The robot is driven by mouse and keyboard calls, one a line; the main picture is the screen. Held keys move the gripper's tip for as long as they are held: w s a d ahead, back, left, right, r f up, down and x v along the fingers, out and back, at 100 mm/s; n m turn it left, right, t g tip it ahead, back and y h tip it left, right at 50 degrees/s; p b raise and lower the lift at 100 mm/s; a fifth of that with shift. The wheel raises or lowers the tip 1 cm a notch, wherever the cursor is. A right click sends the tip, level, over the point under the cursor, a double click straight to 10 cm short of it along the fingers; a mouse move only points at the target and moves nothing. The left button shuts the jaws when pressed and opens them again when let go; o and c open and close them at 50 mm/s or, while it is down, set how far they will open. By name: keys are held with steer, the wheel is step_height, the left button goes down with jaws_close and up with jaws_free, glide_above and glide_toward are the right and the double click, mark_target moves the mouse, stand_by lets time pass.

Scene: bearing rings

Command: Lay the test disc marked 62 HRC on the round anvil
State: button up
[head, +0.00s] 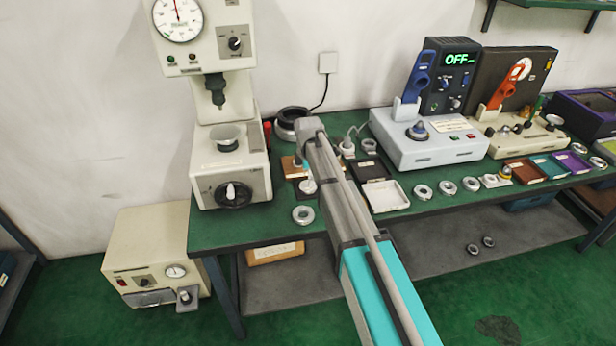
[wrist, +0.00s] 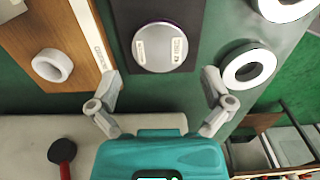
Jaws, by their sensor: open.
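A round pale metal disc (wrist: 160,46) with two small labels lies on a dark plate (wrist: 186,78) in the wrist view. Its marking is too small to read. My gripper (wrist: 161,74) is open, with its two fingers wide apart on either side of the disc's lower edge and nothing between them.
A brown wooden block (wrist: 25,45) carrying a ring (wrist: 52,65) is beside the plate. Metal rings (wrist: 250,65) lie on the other side. A red-handled tool (wrist: 62,150) is near the tester. A white tray (head: 386,196) and grey instrument (head: 425,148) stand right of my arm.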

step_height(320, 180, up, 9)
steer(key=p, duration=0.8)
steer(key=shift+f, duration=0.15)
stand_by(0.6)
steer(key=s+d+m, duration=2.1)
steer(key=s+d, duration=0.1)
steer(key=s, duration=0.4)
steer(key=shift+d, duration=0.4)
steer(key=shift+c, duration=0.3)
